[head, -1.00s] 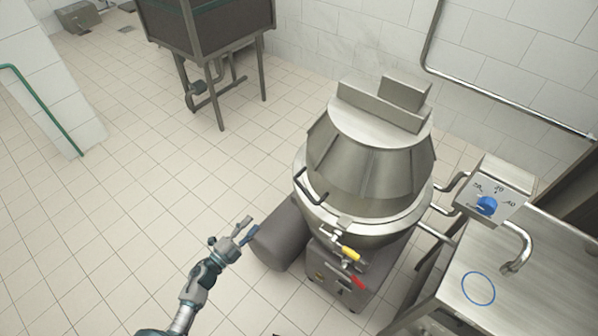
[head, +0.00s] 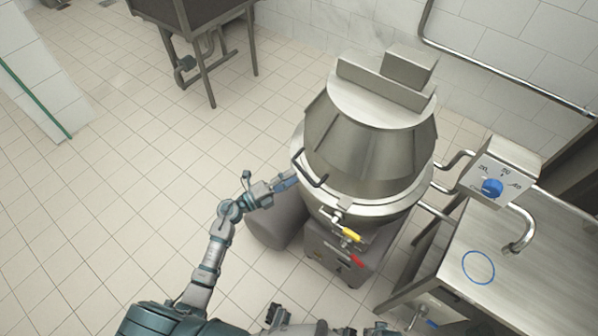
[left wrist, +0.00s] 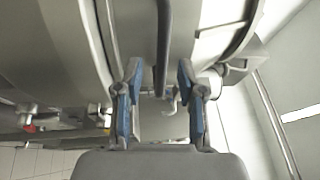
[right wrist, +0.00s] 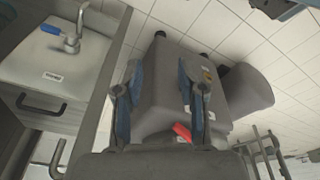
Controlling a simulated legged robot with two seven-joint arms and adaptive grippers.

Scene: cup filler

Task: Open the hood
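The hood (head: 365,140) is a steel cone-shaped cover, down on the round vessel of the machine. Its dark bar handle (head: 310,172) is on the front left side. My left gripper (head: 291,182) is right at this handle. In the left wrist view the handle (left wrist: 163,45) runs between the two blue-padded fingers of the open left gripper (left wrist: 158,78), with gaps on both sides. My right gripper (right wrist: 158,80) is open and empty in its wrist view, low before the machine's grey base (right wrist: 160,100). In the head view only unclear parts show at the bottom edge.
Yellow (head: 351,235) and red (head: 357,261) valve levers are on the machine's front. A steel counter (head: 520,285) with a blue-knob control box (head: 505,168) stands at the right. Pipes link it to the machine. The tiled floor (head: 110,190) at left is clear.

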